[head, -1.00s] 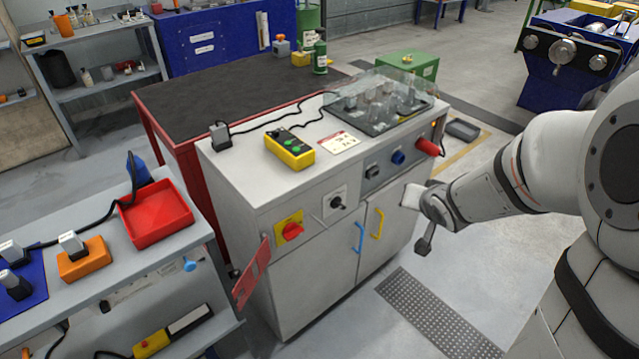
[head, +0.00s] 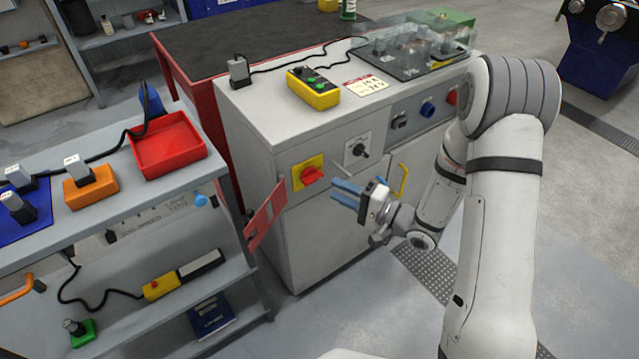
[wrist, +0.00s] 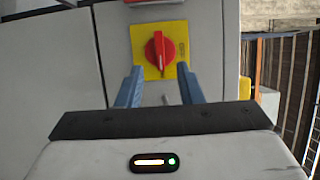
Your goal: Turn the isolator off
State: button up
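The isolator is a red rotary knob (head: 312,174) on a yellow plate (head: 300,183), on the front of the grey cabinet (head: 290,235). In the wrist view the red knob (wrist: 159,51) lies ahead, between and beyond my two blue fingers, with its grip bar running along the picture's up-down direction. My gripper (head: 338,189) is open and empty, to the right of the knob in the head view and apart from it. The fingers also show in the wrist view (wrist: 159,86), spread wider than the knob.
A red hinged flap (head: 266,216) sticks out at the cabinet's left front corner, near the isolator. A black selector switch (head: 358,150) and a yellow door handle (head: 403,180) are to the right. A shelf unit with a red tray (head: 168,146) stands left.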

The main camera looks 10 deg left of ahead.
aim_at(316, 180)
jog(key=x, duration=0.6)
jog(key=shift+d, duration=0.1)
jog(key=shift+c, duration=0.3)
grip_shut()
